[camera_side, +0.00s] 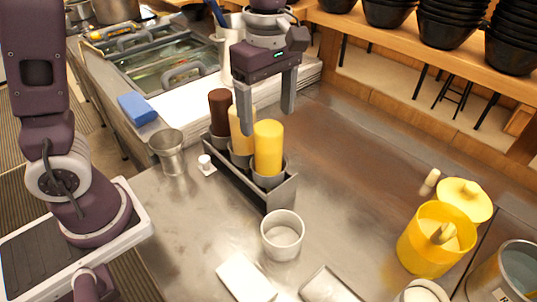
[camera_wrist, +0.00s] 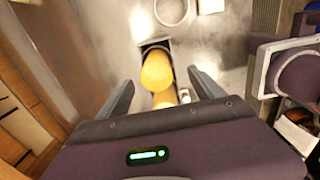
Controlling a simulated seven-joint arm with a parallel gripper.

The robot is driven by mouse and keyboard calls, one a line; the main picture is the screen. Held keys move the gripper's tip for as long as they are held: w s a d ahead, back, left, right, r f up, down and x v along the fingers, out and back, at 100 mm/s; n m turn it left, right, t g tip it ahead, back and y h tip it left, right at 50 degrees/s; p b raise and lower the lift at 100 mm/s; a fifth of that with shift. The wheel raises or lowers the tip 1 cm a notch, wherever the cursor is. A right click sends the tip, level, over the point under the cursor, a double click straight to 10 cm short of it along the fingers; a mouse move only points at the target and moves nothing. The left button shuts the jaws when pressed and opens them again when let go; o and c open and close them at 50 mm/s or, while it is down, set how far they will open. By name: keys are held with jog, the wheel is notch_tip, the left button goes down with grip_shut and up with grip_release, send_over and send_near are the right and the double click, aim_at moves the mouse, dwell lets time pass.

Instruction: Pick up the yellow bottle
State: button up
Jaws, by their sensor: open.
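The yellow bottle (camera_side: 268,148) stands upright in the near end of a dark rack (camera_side: 281,192) on the metal counter. A paler yellow bottle (camera_side: 240,133) and a dark brown bottle (camera_side: 220,112) stand behind it in the same rack. My gripper (camera_side: 267,118) is open above the rack, with its fingers pointing down and no bottle held. In the wrist view the yellow bottle (camera_wrist: 157,72) shows between and beyond the two fingers (camera_wrist: 160,82), apart from both. Part of the paler bottle is hidden by a finger in the side view.
A metal cup (camera_side: 171,152) stands left of the rack, and a white cup (camera_side: 282,236) stands in front. A yellow container (camera_side: 436,240) is at the right. Black bowls (camera_side: 447,22) are stacked on the shelf.

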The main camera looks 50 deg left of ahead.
aim_at(268, 148)
jog(key=f, duration=1)
jog(key=shift+w+a+f, duration=0.1)
jog(key=shift+w+a, duration=0.25)
jog(key=shift+w, duration=0.05)
jog(key=c, duration=0.8)
